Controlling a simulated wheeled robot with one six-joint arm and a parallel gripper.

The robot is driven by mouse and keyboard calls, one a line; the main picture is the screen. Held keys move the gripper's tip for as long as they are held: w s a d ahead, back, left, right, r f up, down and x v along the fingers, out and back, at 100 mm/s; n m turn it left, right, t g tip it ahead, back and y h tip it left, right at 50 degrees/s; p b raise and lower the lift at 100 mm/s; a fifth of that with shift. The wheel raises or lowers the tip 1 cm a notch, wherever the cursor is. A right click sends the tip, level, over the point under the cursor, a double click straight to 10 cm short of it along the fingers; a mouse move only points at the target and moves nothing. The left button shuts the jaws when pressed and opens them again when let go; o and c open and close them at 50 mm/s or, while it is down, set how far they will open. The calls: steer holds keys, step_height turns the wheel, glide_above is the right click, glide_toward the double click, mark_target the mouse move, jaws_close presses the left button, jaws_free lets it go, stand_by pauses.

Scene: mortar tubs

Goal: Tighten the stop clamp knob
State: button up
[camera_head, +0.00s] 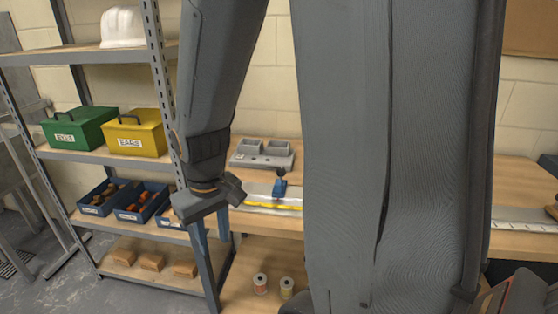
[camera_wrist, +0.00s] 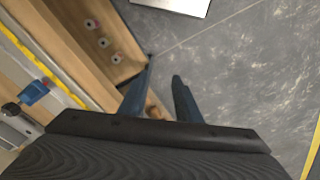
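The blue stop clamp (camera_head: 279,188) stands on the pale rail with a yellow strip on the bench. Its dark knob (camera_head: 281,172) sits on top in the head view. In the wrist view the clamp (camera_wrist: 33,93) and its black knob (camera_wrist: 11,109) are at the left edge, well left of the fingers. My gripper (camera_head: 212,240) hangs to the left of the clamp in the head view, fingers pointing down, apart from it. In the wrist view my gripper (camera_wrist: 164,72) has its two blue fingers apart, with nothing between them.
A grey tray with square cups (camera_head: 262,160) stands behind the clamp. Shelving at left holds a green box (camera_head: 80,129), a yellow box (camera_head: 135,132) and blue bins (camera_head: 142,203). Cans (camera_head: 260,284) stand on the lower board. Grey floor (camera_wrist: 235,80) lies beyond the fingers. My arm hides the bench's middle.

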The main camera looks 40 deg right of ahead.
steer(key=w+d+r+n, duration=0.1)
steer(key=w+d+r, duration=0.1)
steer(key=w+d, duration=0.6)
step_height(320, 180, up, 5)
steer(key=n+g+b, duration=0.1)
steer(key=n+b, duration=0.1)
steer(key=n, duration=0.2)
glide_above(280, 169)
steer(key=shift+s+a+r+h, duration=0.15)
steer(key=shift+s+a+h, duration=0.05)
steer(key=shift+a+h, duration=0.15)
steer(key=shift+d, duration=0.3)
step_height(280, 169, down, 8)
steer(key=shift+w+r+p, duration=0.1)
steer(key=shift+r+p, duration=0.1)
steer(key=shift+p, duration=0.7)
jaws_close()
